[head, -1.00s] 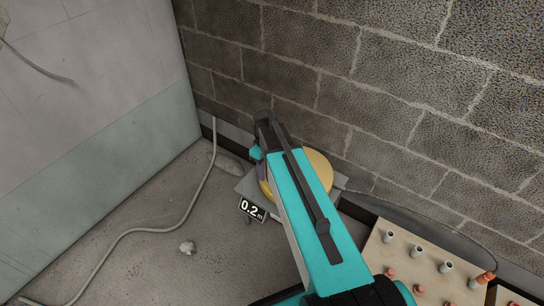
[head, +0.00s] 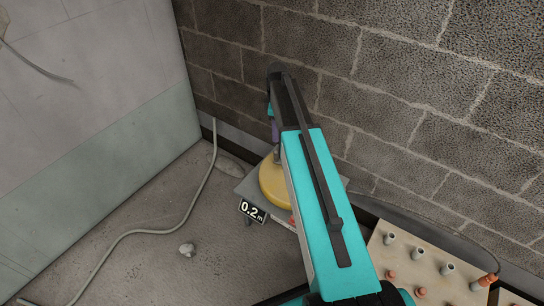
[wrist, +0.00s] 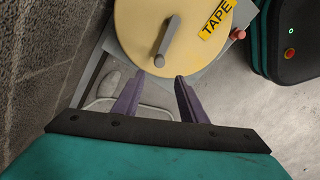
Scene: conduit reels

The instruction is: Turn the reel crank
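The yellow reel (head: 272,185) sits on a grey plate (head: 250,187) by the block wall, partly hidden behind my arm in the head view. In the wrist view the reel (wrist: 150,40) is seen face-on, with a "TAPE" label (wrist: 216,20) and a grey crank (wrist: 170,38) across its face. The crank's lower end is near the reel's lower edge. My gripper (wrist: 157,88) is open and empty. Its purple fingers are apart, just below the crank end in the picture, with no visible contact. A display (head: 252,210) beside the reel reads 0.2 m.
A board with several pipe stubs (head: 425,255) is at the lower right.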

